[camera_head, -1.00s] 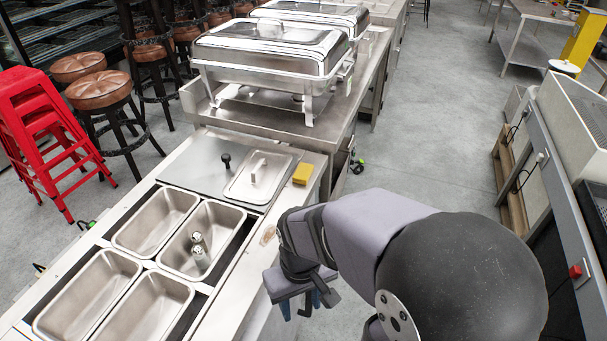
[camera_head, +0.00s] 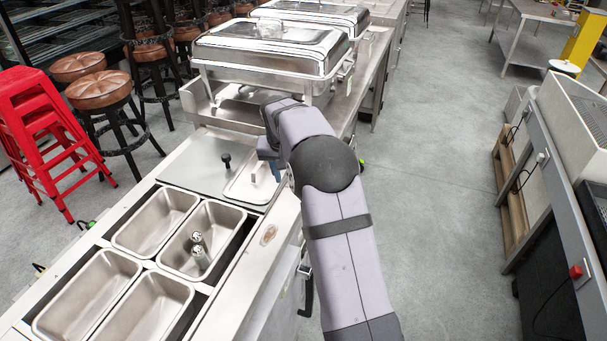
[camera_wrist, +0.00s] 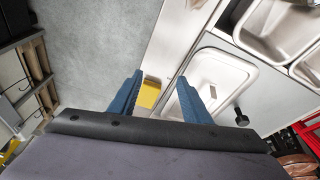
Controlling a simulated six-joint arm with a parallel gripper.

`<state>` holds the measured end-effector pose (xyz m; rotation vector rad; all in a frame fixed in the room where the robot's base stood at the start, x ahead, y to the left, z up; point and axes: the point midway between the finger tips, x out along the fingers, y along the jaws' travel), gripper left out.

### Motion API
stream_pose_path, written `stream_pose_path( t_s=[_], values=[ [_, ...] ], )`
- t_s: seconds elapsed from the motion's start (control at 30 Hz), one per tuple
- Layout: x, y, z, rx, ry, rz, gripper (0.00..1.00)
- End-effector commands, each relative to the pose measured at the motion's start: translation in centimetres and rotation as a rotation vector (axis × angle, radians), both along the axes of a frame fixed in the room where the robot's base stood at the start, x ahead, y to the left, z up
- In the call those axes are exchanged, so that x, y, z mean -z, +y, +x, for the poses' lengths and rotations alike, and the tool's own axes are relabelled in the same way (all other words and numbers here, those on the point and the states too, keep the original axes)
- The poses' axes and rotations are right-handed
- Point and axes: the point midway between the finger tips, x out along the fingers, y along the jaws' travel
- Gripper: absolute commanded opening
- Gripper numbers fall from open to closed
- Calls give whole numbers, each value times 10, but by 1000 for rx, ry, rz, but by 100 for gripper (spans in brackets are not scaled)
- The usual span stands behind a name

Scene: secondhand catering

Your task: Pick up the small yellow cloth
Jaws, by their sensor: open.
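The small yellow cloth (camera_wrist: 149,94) lies on the steel counter in the wrist view, beside the lidded steel pan (camera_wrist: 212,80). In the head view my arm hides the cloth. My gripper (camera_wrist: 156,80) is open and empty, its two blue fingers apart. In the wrist view the cloth shows between the fingers, nearer the left one, and its lower part is cut off by the gripper body. In the head view my gripper's blue fingertips (camera_head: 277,172) are over the lidded pan's right side. I cannot tell the height above the counter.
A black knob (camera_head: 226,161) stands up from the flat steel cover left of the lidded pan. Open steel pans (camera_head: 206,238), one holding two shakers (camera_head: 199,249), sit nearer. A large chafing dish (camera_head: 270,50) stands behind. Open floor lies to the right.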

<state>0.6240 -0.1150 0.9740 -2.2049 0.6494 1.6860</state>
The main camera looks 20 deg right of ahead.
Motion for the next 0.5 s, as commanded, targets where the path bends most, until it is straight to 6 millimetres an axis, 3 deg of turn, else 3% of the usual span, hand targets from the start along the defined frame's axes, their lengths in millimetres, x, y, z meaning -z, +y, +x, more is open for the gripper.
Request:
stream_pose_path(
  t_s=[0.03,0.2,0.5],
  values=[
    [4,-10,15,32,-16,-6,44],
    [10,-36,48,130,-67,-23,44],
    [14,-58,70,212,-115,-36,44]
  ],
)
